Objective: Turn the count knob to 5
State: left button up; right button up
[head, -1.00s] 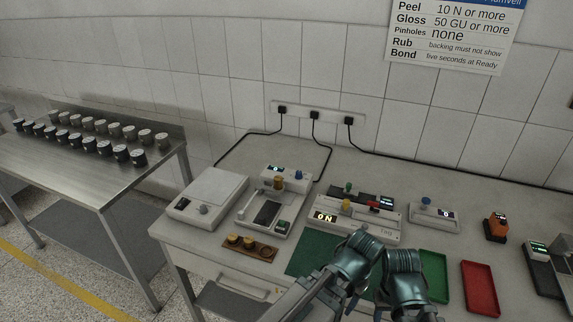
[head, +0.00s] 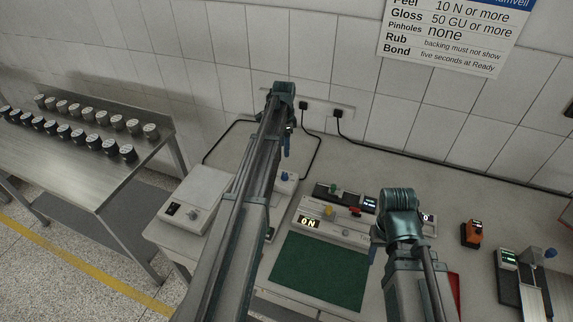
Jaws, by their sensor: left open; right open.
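Which knob is the count knob cannot be told for certain. A white bench device (head: 289,187) with a blue knob (head: 285,177) stands behind my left arm, which hides most of it, including its display. My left gripper (head: 287,147) is open and points down above the back of this device, apart from the knob as far as I can see. My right gripper (head: 376,252) is open, low over the front right of the bench beside the green mat (head: 318,272). My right wrist partly hides another display device (head: 429,222).
A white scale-like box (head: 196,196) stands left of my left arm. A long tester (head: 332,228) reading "0 N" and a dark unit (head: 345,196) lie between the arms. An orange device (head: 472,234) stands at right. Wall sockets (head: 318,106) are behind my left gripper.

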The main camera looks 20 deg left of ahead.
aim_at(285, 174)
pick_arm(q)
notch_tip(285, 174, down, 14)
jog(key=b, duration=1.4)
jog(key=shift+d, duration=0.1)
jog(key=shift+r, duration=0.1)
jog(key=shift+c, duration=0.3)
grip_shut()
